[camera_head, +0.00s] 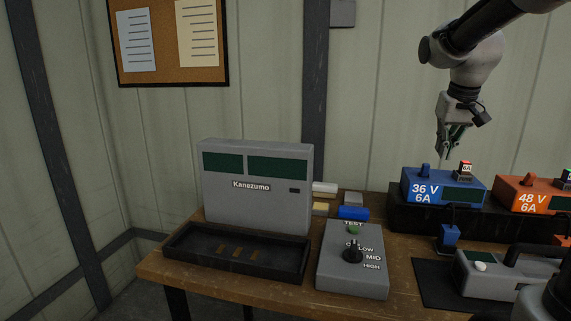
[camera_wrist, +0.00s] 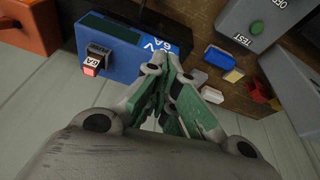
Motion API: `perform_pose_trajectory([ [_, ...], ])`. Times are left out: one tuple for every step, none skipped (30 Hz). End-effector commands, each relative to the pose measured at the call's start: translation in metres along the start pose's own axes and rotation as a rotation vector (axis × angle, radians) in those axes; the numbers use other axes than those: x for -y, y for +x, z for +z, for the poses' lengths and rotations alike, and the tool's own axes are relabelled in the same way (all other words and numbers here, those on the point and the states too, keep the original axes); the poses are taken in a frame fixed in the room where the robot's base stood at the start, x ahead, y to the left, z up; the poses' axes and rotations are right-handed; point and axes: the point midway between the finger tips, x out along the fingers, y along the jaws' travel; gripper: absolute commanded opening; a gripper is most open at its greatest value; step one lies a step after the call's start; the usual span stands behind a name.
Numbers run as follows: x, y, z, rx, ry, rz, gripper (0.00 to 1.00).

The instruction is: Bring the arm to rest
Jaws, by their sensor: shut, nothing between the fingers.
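My gripper (camera_head: 443,153) hangs from my arm at the upper right in the head view, fingers pointing down. It is in the air above the blue 36 V 6A charger box (camera_head: 432,191) and apart from it. In the wrist view my gripper (camera_wrist: 168,72) shows its green-lined fingers closed together with nothing between them.
An orange 48 V box (camera_head: 525,195) stands right of the blue one. The grey Kanezumo unit (camera_head: 255,210), a black tray (camera_head: 190,244) and a grey selector box (camera_head: 345,282) with a black knob occupy the wooden bench (camera_head: 230,298). A corkboard (camera_head: 165,72) hangs on the wall.

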Motion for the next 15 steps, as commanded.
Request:
perform_pose_trajectory([
  [0.002,-0.003,0.033,0.021,-0.021,-0.008,0.0],
  [0.004,-0.004,0.053,0.034,-0.034,-0.014,0.0],
  [0.006,-0.005,0.081,0.05,-0.051,-0.023,0.0],
  [0.007,-0.006,0.101,0.059,-0.064,-0.029,0.0],
  [0.009,-0.008,0.121,0.065,-0.075,-0.035,0.0],
  [0.01,-0.009,0.146,0.07,-0.09,-0.043,0.0],
  [0.011,-0.009,0.165,0.073,-0.1,-0.05,0.0],
  [0.012,-0.009,0.183,0.073,-0.108,-0.056,0.0],
  [0.013,-0.009,0.203,0.07,-0.118,-0.063,0.0],
  [0.013,-0.01,0.217,0.065,-0.123,-0.067,0.0],
  [0.014,-0.01,0.229,0.058,-0.127,-0.071,0.0],
  [0.014,-0.01,0.241,0.047,-0.131,-0.076,0.0],
  [0.015,-0.011,0.247,0.036,-0.134,-0.08,0.0],
  [0.015,-0.012,0.253,0.025,-0.137,-0.082,0.0],
  [0.015,-0.014,0.256,0.008,-0.141,-0.085,0.0],
])
